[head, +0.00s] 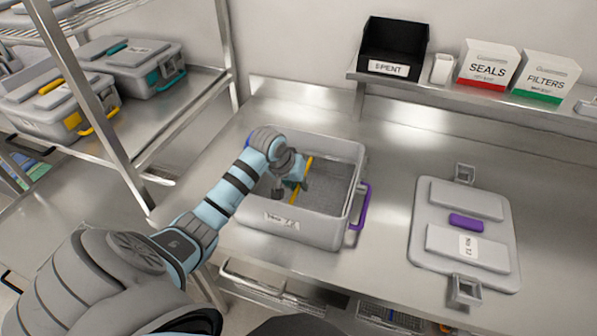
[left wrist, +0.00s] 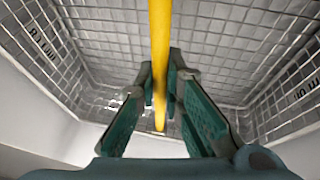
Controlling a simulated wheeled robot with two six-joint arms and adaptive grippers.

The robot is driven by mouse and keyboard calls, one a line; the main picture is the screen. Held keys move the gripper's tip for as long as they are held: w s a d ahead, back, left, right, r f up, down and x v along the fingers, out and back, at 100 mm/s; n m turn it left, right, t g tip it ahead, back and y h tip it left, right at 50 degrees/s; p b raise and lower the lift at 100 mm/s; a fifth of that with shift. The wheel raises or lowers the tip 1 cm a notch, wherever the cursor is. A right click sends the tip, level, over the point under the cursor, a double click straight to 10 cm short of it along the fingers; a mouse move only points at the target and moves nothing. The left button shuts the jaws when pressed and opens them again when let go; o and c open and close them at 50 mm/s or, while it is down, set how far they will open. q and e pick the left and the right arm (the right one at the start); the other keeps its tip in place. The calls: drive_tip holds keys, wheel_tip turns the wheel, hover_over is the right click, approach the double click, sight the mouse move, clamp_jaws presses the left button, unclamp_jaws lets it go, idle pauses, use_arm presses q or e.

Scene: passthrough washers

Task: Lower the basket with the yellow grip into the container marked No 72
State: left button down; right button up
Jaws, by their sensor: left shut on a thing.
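The grey container (head: 315,225) with a purple handle stands on the steel counter, its front label seeming to read No 72. The wire mesh basket (head: 338,178) is inside the container's walls; whether it rests on the floor is hidden. Its yellow grip (head: 307,170) is a bar across the top. My left gripper (head: 293,185) reaches over the container's left side and is shut on the yellow grip. In the left wrist view the yellow grip (left wrist: 160,50) runs between the fingers (left wrist: 160,95), with the mesh basket (left wrist: 215,45) below. My right gripper is out of view.
A grey lid (head: 465,230) with a purple grip and a No 72 label lies right of the container. A shelf behind holds a black SPENT bin (head: 392,48), a SEALS box (head: 488,65) and a FILTERS box (head: 530,76). A metal rack (head: 100,100) with lidded containers stands left.

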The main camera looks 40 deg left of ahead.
use_arm(q)
drive_tip(key=c, duration=1.6)
unclamp_jaws()
drive_tip(key=shift+c, duration=0.2)
drive_tip(key=shift+o, duration=0.4)
drive_tip(key=o, duration=0.4)
